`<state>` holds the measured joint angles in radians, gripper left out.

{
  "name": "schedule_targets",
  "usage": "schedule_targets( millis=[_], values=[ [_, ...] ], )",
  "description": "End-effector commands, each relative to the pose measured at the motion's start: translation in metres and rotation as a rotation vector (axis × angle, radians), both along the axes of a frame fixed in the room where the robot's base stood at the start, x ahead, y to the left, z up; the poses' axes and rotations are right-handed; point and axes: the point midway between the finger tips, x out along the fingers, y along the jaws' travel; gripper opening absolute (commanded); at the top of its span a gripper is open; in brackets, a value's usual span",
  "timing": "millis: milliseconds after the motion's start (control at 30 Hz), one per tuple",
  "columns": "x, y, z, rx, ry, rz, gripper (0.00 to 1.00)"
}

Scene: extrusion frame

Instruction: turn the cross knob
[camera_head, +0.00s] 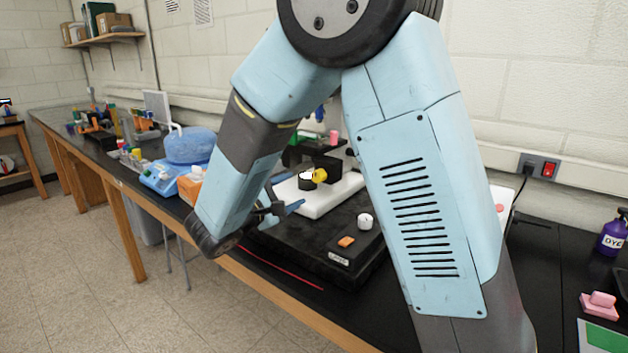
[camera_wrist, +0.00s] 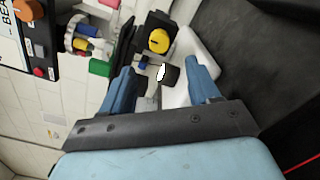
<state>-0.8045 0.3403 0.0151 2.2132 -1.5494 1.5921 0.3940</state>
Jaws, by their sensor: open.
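A yellow round knob (camera_head: 319,175) sits on a small black block (camera_head: 327,164) over a white slab (camera_head: 335,194). The knob also shows in the wrist view (camera_wrist: 158,41), beyond my fingertips. A pale round knob (camera_head: 365,221) stands on the black base (camera_head: 310,249) in front. No cross shape is clear on either, so I cannot tell which is the cross knob. My gripper (camera_head: 286,197) is open at the left of the slab, apart from both knobs. In the wrist view, my gripper (camera_wrist: 161,65) has its blue fingers spread, with nothing held between them.
A dark cup with a white top (camera_head: 306,182) stands by the yellow knob. An orange switch (camera_head: 346,241) is on the base front. A blue domed device (camera_head: 191,146) stands left. A purple bottle (camera_head: 612,236) stands right. My arm hides part of the bench.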

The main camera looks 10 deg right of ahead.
Motion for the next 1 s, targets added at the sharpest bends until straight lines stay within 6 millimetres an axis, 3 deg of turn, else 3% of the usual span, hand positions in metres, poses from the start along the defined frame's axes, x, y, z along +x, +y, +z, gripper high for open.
schedule_targets(
  millis=[500,1000],
  values=[
    [0.058,-0.058,0.0,0.001,0.001,-0.002,0.61],
    [0.067,-0.067,0.0,0.001,0.001,-0.001,0.61]
  ],
)
